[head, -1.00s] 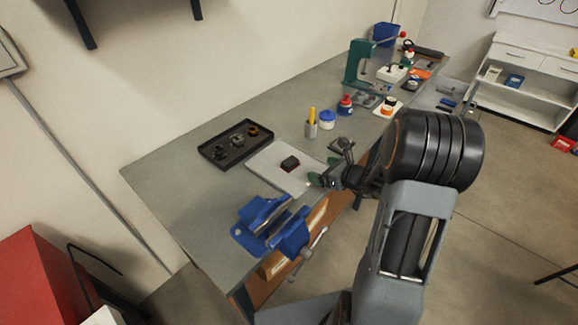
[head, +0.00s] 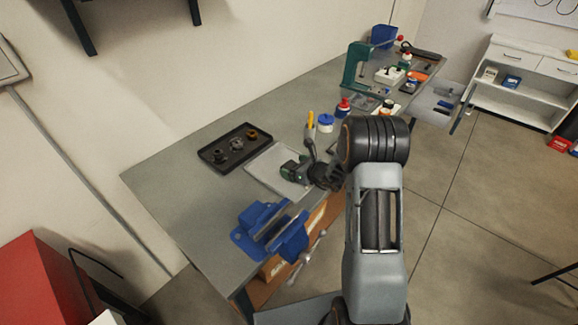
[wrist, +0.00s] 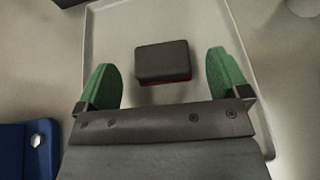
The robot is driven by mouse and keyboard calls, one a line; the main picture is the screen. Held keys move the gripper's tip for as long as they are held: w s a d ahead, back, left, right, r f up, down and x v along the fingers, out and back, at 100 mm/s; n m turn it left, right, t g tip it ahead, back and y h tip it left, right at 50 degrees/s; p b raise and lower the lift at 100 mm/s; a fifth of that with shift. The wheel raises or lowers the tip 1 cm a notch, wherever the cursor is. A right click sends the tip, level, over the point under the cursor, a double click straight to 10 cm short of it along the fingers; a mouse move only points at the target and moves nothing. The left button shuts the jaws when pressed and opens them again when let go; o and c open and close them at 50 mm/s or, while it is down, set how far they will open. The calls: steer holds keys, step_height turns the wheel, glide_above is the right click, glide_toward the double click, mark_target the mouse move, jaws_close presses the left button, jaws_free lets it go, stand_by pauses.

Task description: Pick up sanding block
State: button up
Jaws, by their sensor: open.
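The sanding block (wrist: 163,61) is a small dark block with a thin red edge beneath. It lies on a light grey tray (wrist: 107,27) on the workbench. In the wrist view my gripper (wrist: 163,72) is open, its two green fingertips standing left and right of the block with a gap on each side. The block sits slightly ahead of the fingertips' middle; whether it lies between them in depth I cannot tell. In the head view my gripper (head: 295,170) is over the tray (head: 267,179) and hides the block.
A blue vise (head: 262,220) stands at the bench's front, near the tray. A black tray (head: 217,155) with several small parts lies to the left.

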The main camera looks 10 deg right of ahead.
steer(key=shift+x, duration=0.8)
steer(key=c, duration=1)
